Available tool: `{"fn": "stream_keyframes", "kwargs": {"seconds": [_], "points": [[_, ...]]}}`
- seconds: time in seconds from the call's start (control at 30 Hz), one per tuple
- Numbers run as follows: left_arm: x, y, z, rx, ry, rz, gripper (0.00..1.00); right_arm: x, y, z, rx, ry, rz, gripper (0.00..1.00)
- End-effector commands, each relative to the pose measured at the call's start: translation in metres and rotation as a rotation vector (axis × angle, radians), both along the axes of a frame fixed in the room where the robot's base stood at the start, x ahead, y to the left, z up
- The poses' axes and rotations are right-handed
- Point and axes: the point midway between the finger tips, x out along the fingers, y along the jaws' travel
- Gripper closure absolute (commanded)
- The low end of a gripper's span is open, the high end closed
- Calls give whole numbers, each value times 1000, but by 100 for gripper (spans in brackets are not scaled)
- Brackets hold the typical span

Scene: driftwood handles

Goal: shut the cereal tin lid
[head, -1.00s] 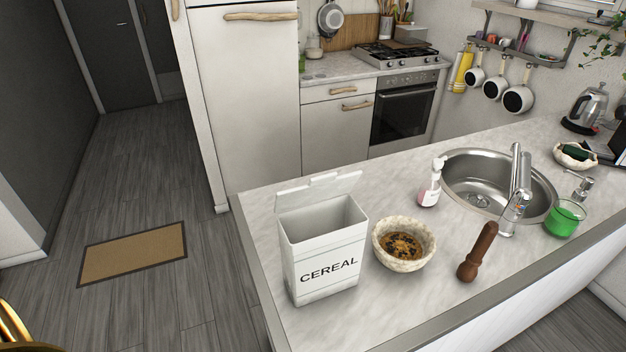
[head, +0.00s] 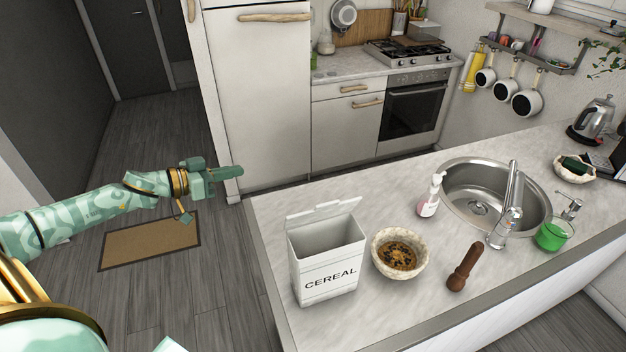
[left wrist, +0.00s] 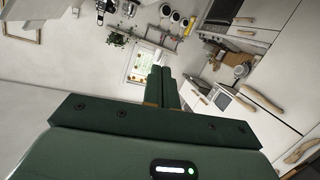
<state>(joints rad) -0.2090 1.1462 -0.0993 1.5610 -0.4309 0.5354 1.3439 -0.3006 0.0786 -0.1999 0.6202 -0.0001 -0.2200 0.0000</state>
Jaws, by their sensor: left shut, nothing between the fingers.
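The white cereal tin (head: 328,268) stands upright on the counter near its left end, with "CEREAL" on its front. Its lid (head: 322,208) is open, tilted up at the tin's back edge. My left gripper (head: 240,171) is shut and empty, in the air to the left of and beyond the tin, apart from the lid. In the left wrist view the shut green fingers (left wrist: 162,72) show with nothing between them. The tin does not show in that view. My right gripper is not in view.
A speckled bowl (head: 400,254) with dark contents stands just right of the tin. The counter (head: 375,310) is clear in front.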

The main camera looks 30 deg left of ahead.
Motion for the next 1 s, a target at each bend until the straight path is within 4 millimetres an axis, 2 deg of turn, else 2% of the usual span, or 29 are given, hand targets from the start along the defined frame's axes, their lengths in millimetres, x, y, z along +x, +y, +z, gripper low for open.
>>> {"fn": "stream_keyframes", "kwargs": {"seconds": [0.03, 0.1, 0.2, 0.37, 0.57, 1.0], "points": [[-7, -32, 25, -135, 59, -96, 100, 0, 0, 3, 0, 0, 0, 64], [-20, -69, 43, -339, 186, -200, 100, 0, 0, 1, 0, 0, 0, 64], [-37, -98, 53, -570, 368, -274, 100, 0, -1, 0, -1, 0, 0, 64], [-44, -104, 56, -750, 533, -273, 100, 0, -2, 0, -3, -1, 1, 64], [-35, -115, 56, -780, 554, -266, 100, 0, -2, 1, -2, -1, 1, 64], [16, -188, 48, -780, 553, -265, 100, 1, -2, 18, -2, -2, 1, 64]]}}
